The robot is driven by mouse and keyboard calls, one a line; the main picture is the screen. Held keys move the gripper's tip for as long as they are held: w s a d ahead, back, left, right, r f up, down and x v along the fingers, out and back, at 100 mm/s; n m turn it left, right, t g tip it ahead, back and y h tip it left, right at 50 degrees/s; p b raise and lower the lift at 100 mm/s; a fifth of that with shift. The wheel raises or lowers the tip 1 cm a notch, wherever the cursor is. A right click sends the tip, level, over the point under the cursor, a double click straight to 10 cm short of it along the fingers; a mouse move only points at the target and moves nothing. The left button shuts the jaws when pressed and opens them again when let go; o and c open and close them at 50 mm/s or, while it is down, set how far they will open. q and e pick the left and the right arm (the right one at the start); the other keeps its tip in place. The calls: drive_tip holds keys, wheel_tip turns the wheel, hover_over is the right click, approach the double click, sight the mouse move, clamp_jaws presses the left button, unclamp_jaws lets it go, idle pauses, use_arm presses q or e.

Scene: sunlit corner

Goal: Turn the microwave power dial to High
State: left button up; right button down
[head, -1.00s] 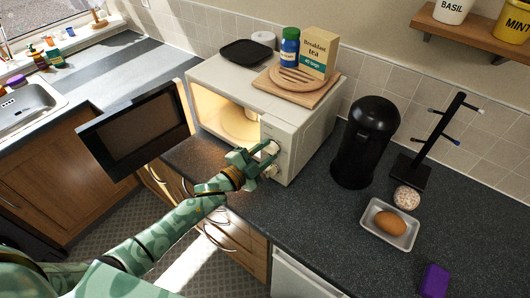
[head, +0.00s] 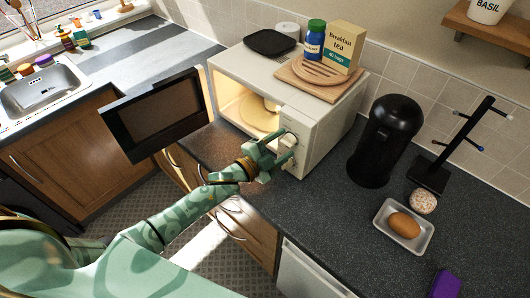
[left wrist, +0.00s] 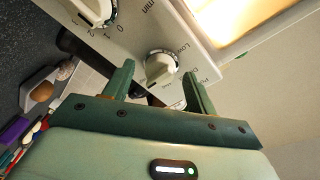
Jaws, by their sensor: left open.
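The white microwave (head: 325,128) stands on the dark worktop with its door (head: 157,115) swung open to the left and its inside lit. My left gripper (head: 288,152) is at the control panel on its front right and partly hides the dials. In the left wrist view, the power dial (left wrist: 160,67), with "Low" printed beside it, lies between the two open fingers of my left gripper (left wrist: 160,73). I cannot tell whether the fingers touch it. The other dial (left wrist: 94,9), with "min" near it, is at the upper left. My right gripper is not in view.
A board (head: 316,82), a blue jar (head: 314,40), a tea box (head: 344,48) and a black tray (head: 271,42) are on the microwave.

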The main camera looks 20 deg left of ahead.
use_arm(q)
drive_tip(key=v, duration=1.5)
drive_tip(key=shift+s+a+b, duration=0.25)
drive_tip(key=shift+s+b, duration=0.1)
drive_tip(key=s+a+f+n+g+y+b, duration=0.1)
drive_tip(key=s+a+f+n+g+y, duration=0.2)
drive_tip(key=f, duration=0.6)
drive_tip(key=a+f+n+g+y, duration=0.1)
drive_tip(key=a+f+n+y, duration=0.2)
drive_tip(key=f, duration=0.5)
drive_tip(key=s+a+f+n+g+y+b, duration=0.1)
drive_tip(key=s+a+f+n+g+b, duration=0.1)
drive_tip(key=s+f, duration=0.65)
drive_tip(key=s+a+f+n+g+y+b, duration=0.1)
drive_tip(key=s+a+f+n+g+b, duration=0.3)
drive_tip(key=f, duration=0.7)
drive_tip(key=s+d+f+g+b, duration=0.2)
drive_tip(key=s+d+f, duration=0.3)
drive_tip(key=s+f, duration=0.3)
drive_tip(key=s+d+f+n+g+b, duration=0.1)
drive_tip(key=s+d+f+g+b, duration=0.2)
drive_tip(key=s+d+f, duration=0.2)
drive_tip(key=s+f, duration=0.3)
drive_tip(key=s, duration=0.4)
drive_tip(key=shift+s+f, duration=0.35)
drive_tip(key=shift+s, duration=0.05)
